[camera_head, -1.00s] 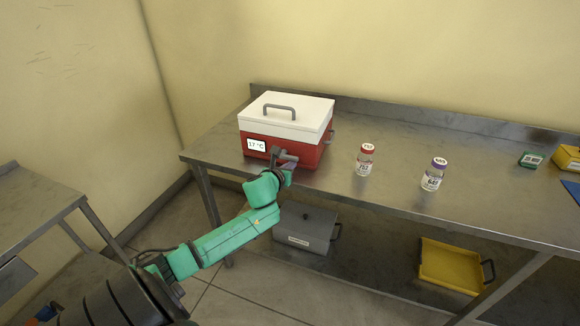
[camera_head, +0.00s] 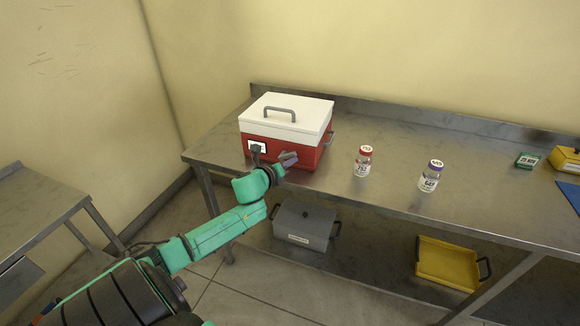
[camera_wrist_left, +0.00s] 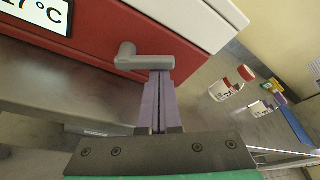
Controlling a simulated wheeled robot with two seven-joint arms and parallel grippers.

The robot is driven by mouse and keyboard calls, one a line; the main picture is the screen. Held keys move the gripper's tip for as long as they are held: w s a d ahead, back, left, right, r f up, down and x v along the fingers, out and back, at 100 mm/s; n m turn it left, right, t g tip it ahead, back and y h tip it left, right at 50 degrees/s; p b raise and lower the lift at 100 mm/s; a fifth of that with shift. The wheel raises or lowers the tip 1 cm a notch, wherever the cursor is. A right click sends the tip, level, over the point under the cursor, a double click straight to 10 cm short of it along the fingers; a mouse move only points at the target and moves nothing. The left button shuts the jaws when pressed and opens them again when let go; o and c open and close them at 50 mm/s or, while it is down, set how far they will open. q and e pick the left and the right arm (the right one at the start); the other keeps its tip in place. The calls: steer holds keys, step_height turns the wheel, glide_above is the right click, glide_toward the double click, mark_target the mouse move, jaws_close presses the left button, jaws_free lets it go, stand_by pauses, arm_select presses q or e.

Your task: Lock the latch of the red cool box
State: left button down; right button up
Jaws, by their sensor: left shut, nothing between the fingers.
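The red cool box (camera_head: 310,155) stands on the steel table with its white lid (camera_head: 300,107) down. Its latch (camera_wrist_left: 150,62), a grey bent lever, shows in the left wrist view on the red front, just below the lid seam, with its arm lying roughly sideways. My left gripper (camera_head: 290,160) is at the front of the box. In the left wrist view its fingers (camera_wrist_left: 160,78) are shut and empty, with their tips right at the lever's underside; I cannot tell whether they touch. In the head view the gripper hides the latch. My right gripper is out of view.
A red-capped bottle (camera_head: 363,161) and a purple-capped bottle (camera_head: 430,177) stand right of the box. A green box (camera_head: 528,160) and a yellow bin (camera_head: 566,159) are farther right. A grey box (camera_head: 305,227) and a yellow tray (camera_head: 447,264) are below the tabletop.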

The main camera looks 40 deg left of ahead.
mark_target(296, 148)
arm_select(q)
steer(key=n, duration=0.1)
steer(key=r+n+t+h, duration=0.1)
steer(key=n, duration=0.1)
steer(key=shift+s+a+r, duration=0.15)
steer(key=shift+a, duration=0.25)
steer(key=n, duration=0.2)
steer(key=a+r+n+t+b, duration=0.1)
steer(key=n, duration=0.1)
steer(key=shift+s+t+h, duration=0.2)
steer(key=shift+t+h, duration=0.1)
steer(key=shift+h, duration=0.1)
